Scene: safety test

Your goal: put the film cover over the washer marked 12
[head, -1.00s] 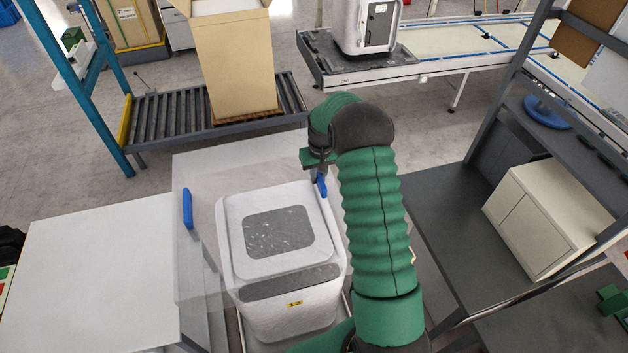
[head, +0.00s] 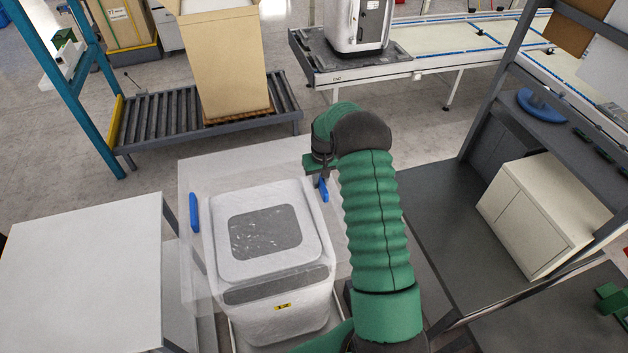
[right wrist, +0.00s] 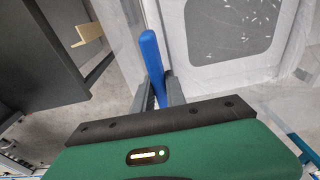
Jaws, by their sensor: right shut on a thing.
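The film cover (head: 240,165) is a clear sheet with a blue handle (head: 194,212) at its left side and another blue handle (head: 323,189) at its right. It spreads over a white washer (head: 275,232) with a grey window on top and a small yellow label (head: 283,307), too small to read. I cannot tell whether the sheet touches the washer top. My right gripper (right wrist: 158,92) is shut on the right blue handle (right wrist: 151,60), beside the washer's far right corner. My left gripper is out of view.
A white table (head: 85,265) stands left of the washer. A dark workbench (head: 440,220) with a white cabinet (head: 540,215) is on the right. Behind are a roller conveyor (head: 170,115) with a tall carton (head: 220,60) and a conveyor line carrying another white machine (head: 358,25).

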